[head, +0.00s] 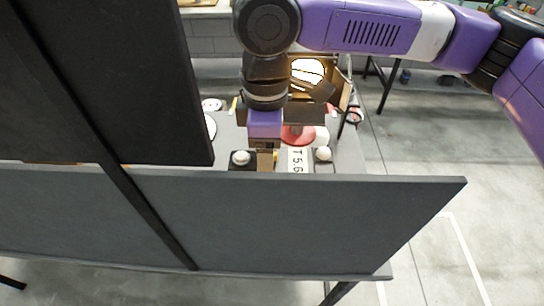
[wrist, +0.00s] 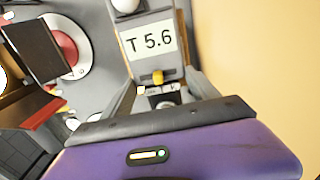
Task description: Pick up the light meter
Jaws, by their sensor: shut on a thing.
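The light meter (wrist: 167,58) shows in the wrist view as a grey body with a white "T 5.6" display, a yellow button and a white dome at its far end. In the head view its display (head: 297,160) and dome lie just right of my gripper (head: 264,150), behind the grey panel's top edge. My gripper (wrist: 160,95) is shut on the meter's near end, a finger on each side. The panel hides the lower part. I cannot tell whether the meter touches the table.
A dark block with a white ball (head: 240,158) sits left of my gripper. A red round piece (head: 298,135) and a lit lamp (head: 307,70) are beyond it. A grey panel (head: 300,225) stands in front, a tall black panel (head: 160,80) at left. Open floor lies right.

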